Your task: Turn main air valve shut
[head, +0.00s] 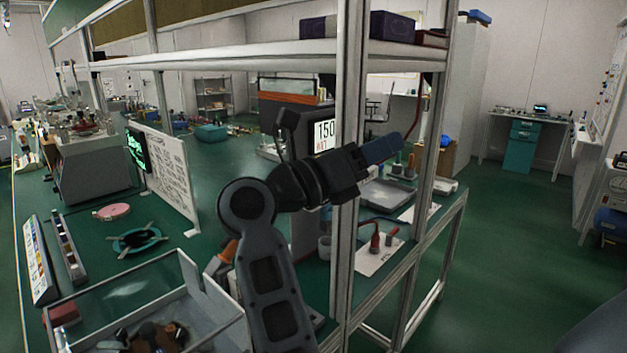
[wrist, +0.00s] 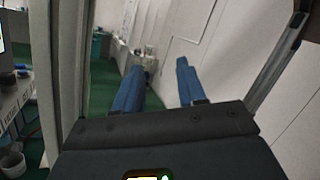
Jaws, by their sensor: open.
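I cannot make out the main air valve for certain in either view. My gripper (head: 394,146) is raised beside the shelf frame's front uprights in the head view, its blue fingers pointing right. In the wrist view my gripper (wrist: 160,68) has its two blue fingers apart with nothing between them. A thin dark red line (head: 416,108) runs down from the upper shelf close to the fingertips; I cannot tell whether they touch.
The metal shelf frame (head: 348,110) stands close around my arm. Its lower bench holds a grey tray (head: 388,197) and a white sheet (head: 378,258) with red items. A blue tank (head: 612,222) is at the far right. Green floor (head: 500,260) lies clear right of the frame.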

